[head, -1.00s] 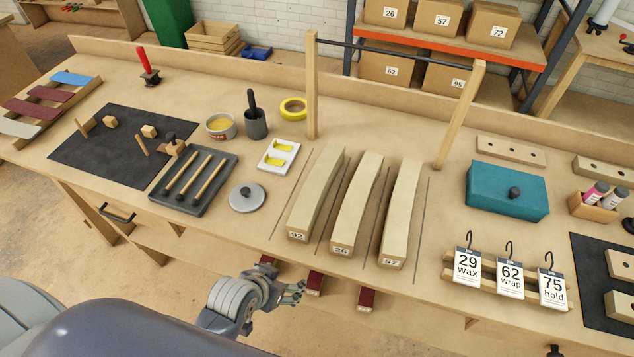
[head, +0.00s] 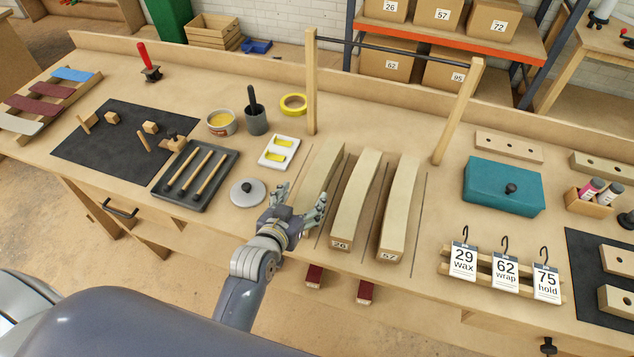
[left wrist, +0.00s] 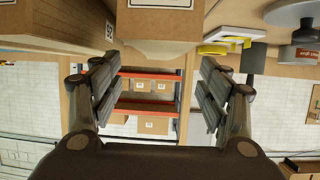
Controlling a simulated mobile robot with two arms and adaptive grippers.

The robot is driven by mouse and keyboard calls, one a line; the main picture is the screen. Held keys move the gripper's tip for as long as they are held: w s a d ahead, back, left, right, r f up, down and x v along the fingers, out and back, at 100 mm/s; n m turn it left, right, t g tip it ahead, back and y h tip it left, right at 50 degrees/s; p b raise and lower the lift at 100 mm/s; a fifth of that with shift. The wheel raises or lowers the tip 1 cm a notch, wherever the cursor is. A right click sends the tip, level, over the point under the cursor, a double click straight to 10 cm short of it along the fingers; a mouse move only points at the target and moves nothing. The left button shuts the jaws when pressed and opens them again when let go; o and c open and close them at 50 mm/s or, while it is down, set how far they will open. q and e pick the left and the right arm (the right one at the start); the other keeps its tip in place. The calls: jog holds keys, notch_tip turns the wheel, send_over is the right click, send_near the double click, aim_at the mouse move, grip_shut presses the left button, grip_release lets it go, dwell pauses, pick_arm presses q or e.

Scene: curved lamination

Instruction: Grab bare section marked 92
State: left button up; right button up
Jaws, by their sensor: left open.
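The section marked 92 (head: 325,172) is the leftmost of three pale curved wooden sections on the bench. Its near end and label are hidden behind my left gripper (head: 300,206) in the head view. The gripper is open at that near end, with one finger to each side of it in the picture. In the left wrist view, the open fingers (left wrist: 160,95) show nothing held between them. A pale block end shows above and between them, its number not legible. My right gripper is not in view.
Sections marked 26 (head: 354,200) and 57 (head: 400,208) lie close to the right. A grey lid (head: 247,193) and a dark tray (head: 184,200) lie to the left. Two wooden posts (head: 311,82) carry a bar (head: 395,52) behind. A teal box (head: 503,186) sits right.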

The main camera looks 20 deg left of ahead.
aim_at(313, 182)
pick_arm(q)
jog(key=x, duration=0.2)
jog(key=shift+w+f, duration=0.2)
jog(key=shift+w, duration=0.4)
jog(key=shift+p+x, duration=0.7)
jog(key=shift+x, duration=1.6)
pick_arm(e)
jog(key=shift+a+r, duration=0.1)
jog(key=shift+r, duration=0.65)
pick_arm(q)
jog(key=shift+c, duration=0.5)
jog(key=c, duration=1.4)
jog(key=shift+r, duration=0.15)
jog(key=shift+c, duration=0.6)
